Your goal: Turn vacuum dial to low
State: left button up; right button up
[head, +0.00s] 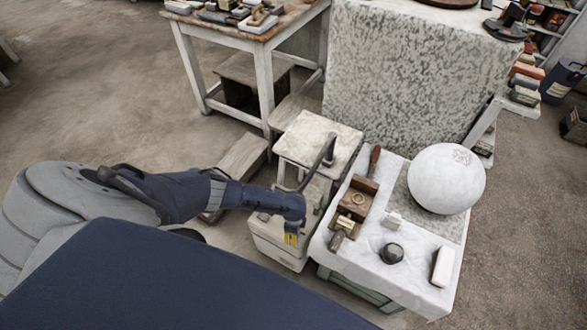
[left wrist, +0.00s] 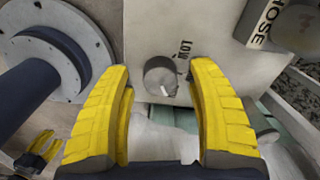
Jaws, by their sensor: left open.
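The vacuum is a pale box (head: 272,243) on the floor, left of the cloth-covered table, and its top panel fills the middle of the left wrist view (left wrist: 150,32). Its round grey dial (left wrist: 160,77) has a white mark pointing down and slightly right, away from the LOW label (left wrist: 183,48). My left gripper (head: 291,239) is at the vacuum; in its wrist view the open yellow fingers (left wrist: 160,68) stand either side of the dial, with gaps. Contact is not visible. Small yellow fingers at the lower left, seemingly my right gripper (left wrist: 37,145), are too small to judge.
A HOSE label (left wrist: 262,22) marks a block beside the panel. The cloth-covered table (head: 415,275) stands close on the right with a white sphere (head: 446,178), wooden tools and a dark round tin (head: 391,253). A small white stool (head: 318,138) is behind the vacuum.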

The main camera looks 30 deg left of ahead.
pick_arm(q)
jog(key=shift+f, duration=0.25)
jog(key=shift+o, duration=0.2)
grip_shut()
dwell(0.3)
